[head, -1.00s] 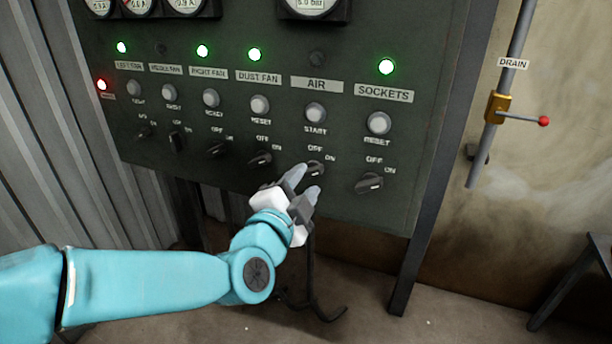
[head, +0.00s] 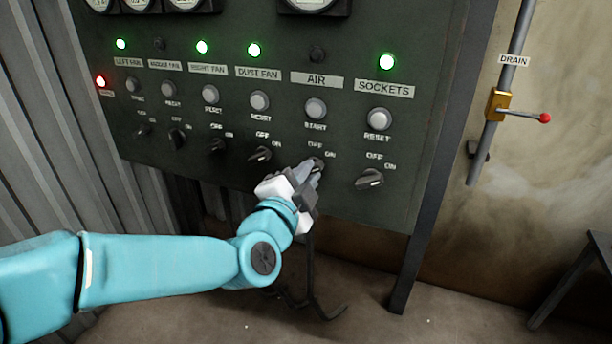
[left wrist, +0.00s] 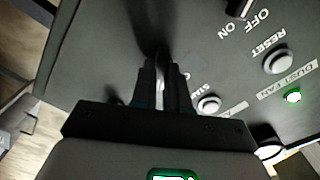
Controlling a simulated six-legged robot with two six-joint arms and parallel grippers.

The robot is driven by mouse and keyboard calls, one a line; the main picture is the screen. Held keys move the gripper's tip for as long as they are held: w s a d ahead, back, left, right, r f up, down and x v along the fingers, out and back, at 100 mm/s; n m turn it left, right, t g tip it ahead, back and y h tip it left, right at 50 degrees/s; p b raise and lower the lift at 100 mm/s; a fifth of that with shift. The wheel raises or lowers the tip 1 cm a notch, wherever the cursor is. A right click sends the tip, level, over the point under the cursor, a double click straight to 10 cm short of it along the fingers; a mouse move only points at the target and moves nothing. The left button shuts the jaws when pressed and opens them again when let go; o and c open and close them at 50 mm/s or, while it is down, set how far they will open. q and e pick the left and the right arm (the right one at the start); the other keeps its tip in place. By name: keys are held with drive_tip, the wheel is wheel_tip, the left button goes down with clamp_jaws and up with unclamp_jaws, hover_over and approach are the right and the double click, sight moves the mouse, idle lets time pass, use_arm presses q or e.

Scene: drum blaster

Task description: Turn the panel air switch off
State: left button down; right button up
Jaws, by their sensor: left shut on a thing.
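The AIR switch (head: 317,162) is a dark rotary knob low on the green-grey control panel (head: 400,225), under the AIR label (head: 316,79) and the grey START button (head: 316,108). My left gripper (head: 311,172) reaches up to it from below and is shut on the knob, which its fingers mostly hide. The AIR lamp (head: 317,54) is dark. In the left wrist view, the closed fingers (left wrist: 162,85) meet at the panel, and the knob between them is hard to make out. My right gripper is not in view.
The SOCKETS switch (head: 370,179) is close on the right and the DUST FAN switch (head: 260,154) close on the left. Both are near my fingers. A drain pipe with a red-tipped valve lever (head: 530,117) stands further right. Below the panel a dark cable hangs.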

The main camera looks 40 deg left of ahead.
use_arm(q)
drive_tip(key=n+b, duration=0.3)
drive_tip(key=n, duration=0.8)
idle(0.3)
drive_tip(key=shift+n, duration=0.3)
drive_tip(key=c, duration=1.1)
unclamp_jaws()
